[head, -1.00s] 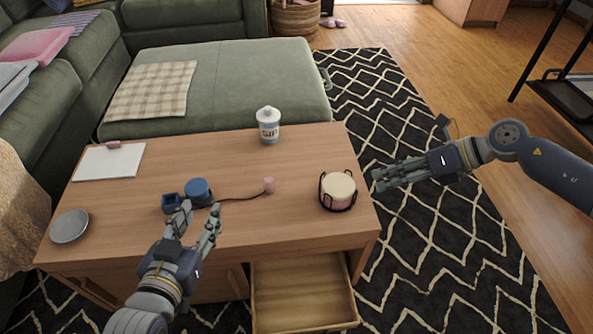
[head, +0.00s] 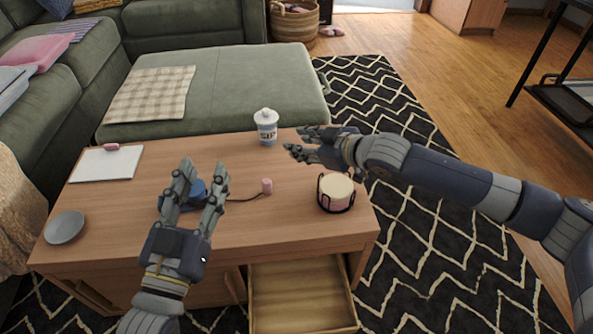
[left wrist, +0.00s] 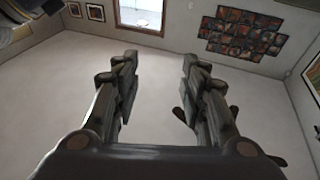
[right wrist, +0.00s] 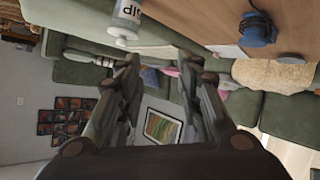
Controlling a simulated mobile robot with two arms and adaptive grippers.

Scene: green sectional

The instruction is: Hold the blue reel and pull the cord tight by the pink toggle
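The blue reel (head: 197,189) sits on the wooden coffee table, partly hidden behind my left gripper's fingers; it also shows in the right wrist view (right wrist: 257,30). My left gripper (head: 203,180) is open and empty, fingers raised in front of the reel in the head view. In the left wrist view its fingers (left wrist: 160,75) are apart with nothing between. My right gripper (head: 292,141) is open and empty above the table, behind and right of the toggle.
A white lidded canister (head: 267,130) stands at the table's back edge. A cream-topped round container in a black holder (head: 336,192) stands at the right. A grey plate (head: 65,228) and white board (head: 106,164) lie at left. A drawer (head: 300,296) is open in front.

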